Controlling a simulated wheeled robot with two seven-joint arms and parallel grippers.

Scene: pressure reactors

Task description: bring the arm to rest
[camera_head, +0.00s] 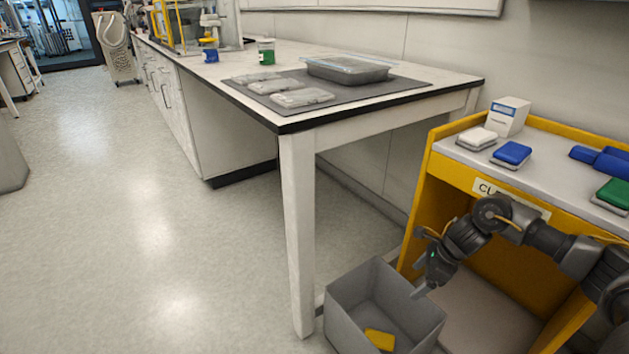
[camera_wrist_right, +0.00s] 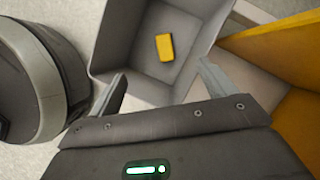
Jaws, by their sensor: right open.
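My right arm comes in from the right in the head view, bent down in front of the yellow cart. My right gripper (camera_head: 419,285) points down over the right side of a grey open bin (camera_head: 345,305). In the wrist view the gripper (camera_wrist_right: 163,76) has its two fingers spread wide, with nothing between them. Beyond them, the bin (camera_wrist_right: 119,45) holds a yellow block (camera_wrist_right: 164,47), which lies on its floor. The yellow block (camera_head: 379,340) also shows in the head view. My left gripper is out of view.
The yellow cart (camera_head: 418,232) stands right of the bin, with blue, green and white items on its grey top. A white bench (camera_head: 297,200) at centre carries a grey mat with grey packs and a lidded tray (camera_head: 348,70).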

